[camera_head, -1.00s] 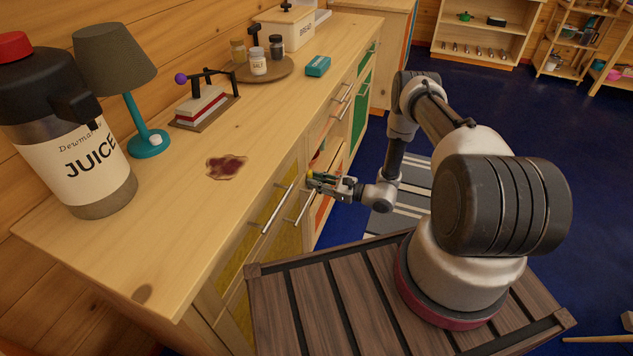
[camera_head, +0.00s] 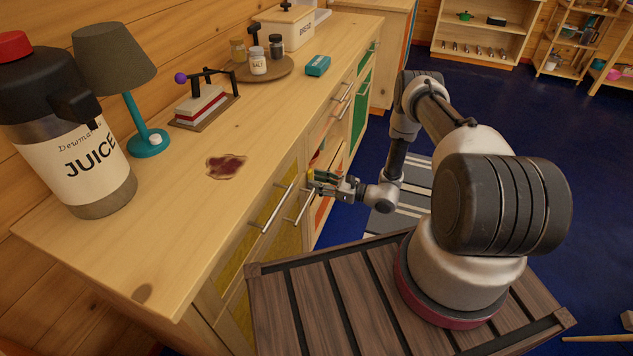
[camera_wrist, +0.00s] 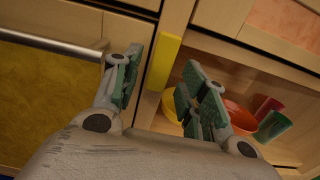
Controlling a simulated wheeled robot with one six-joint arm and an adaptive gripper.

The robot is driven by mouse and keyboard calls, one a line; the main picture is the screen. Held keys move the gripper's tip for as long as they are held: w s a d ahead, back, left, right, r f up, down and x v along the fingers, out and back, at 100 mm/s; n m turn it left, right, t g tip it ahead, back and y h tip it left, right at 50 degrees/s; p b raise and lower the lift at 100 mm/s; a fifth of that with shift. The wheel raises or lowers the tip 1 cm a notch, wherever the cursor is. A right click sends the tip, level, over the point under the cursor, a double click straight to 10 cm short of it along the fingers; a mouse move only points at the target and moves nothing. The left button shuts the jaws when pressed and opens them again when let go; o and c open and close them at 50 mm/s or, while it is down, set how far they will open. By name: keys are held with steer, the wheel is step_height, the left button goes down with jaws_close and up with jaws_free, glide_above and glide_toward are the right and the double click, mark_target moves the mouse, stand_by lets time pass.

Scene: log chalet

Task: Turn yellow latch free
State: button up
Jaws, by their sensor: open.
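The yellow latch (camera_wrist: 163,62) is a flat bar on the pale wooden frame between two cabinet fronts, standing nearly upright and slightly tilted in the wrist view. My gripper (camera_wrist: 160,90) is open, with one green-padded finger to the left of the latch and the other to its right. A gap shows between the latch and each finger; I cannot tell whether its hidden lower end touches anything. In the head view my gripper (camera_head: 318,181) is at the cabinet front below the counter edge, and the latch is hard to make out there.
A metal bar handle (camera_wrist: 50,43) crosses the yellow panel left of the gripper. An open compartment on the right holds a yellow bowl (camera_wrist: 172,106), an orange bowl (camera_wrist: 240,115) and cups (camera_wrist: 272,126). The counter (camera_head: 215,220) lies above, with a juice jug (camera_head: 75,165) and lamp (camera_head: 148,142).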

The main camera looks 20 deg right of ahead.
steer(key=v, duration=1.1)
steer(key=shift+s+d, duration=0.1)
